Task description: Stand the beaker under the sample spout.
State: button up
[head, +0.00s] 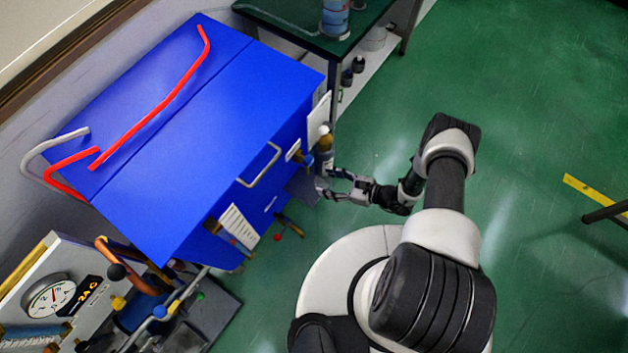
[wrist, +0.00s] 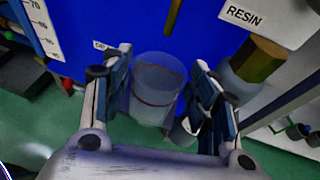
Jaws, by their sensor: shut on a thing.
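A clear beaker (wrist: 158,88) with a red line around it sits between the two fingers of my gripper (wrist: 160,95) in the wrist view. My gripper is shut on it, and the beaker stands close in front of the blue cabinet's face. In the head view my gripper (head: 326,184) is at the cabinet's right side, and the beaker is too small there to make out. A thin brown rod or pipe (wrist: 174,14) hangs above the beaker in the wrist view; I cannot tell if it is the sample spout.
The blue cabinet (head: 215,120) has a grey handle. A brass-topped cylinder (wrist: 256,60) under a RESIN label stands close right of my gripper. A dark bench (head: 330,30) is behind, and a gauge panel (head: 50,298) is at lower left.

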aim_at(323, 185)
jog(key=a, duration=0.1)
jog(key=w+a, duration=0.1)
jog(key=a, duration=0.1)
jog(key=w+a, duration=0.1)
jog(key=a, duration=0.1)
jog(key=shift+w+a+b, duration=0.1)
jog(key=shift+w+b, duration=0.15)
jog(key=shift+b, duration=0.1)
jog(key=shift+f+b, duration=0.95)
jog(key=shift+f, duration=0.75)
jog(key=shift+f, duration=0.15)
jog(key=o, duration=1.3)
jog(key=shift+o, duration=0.2)
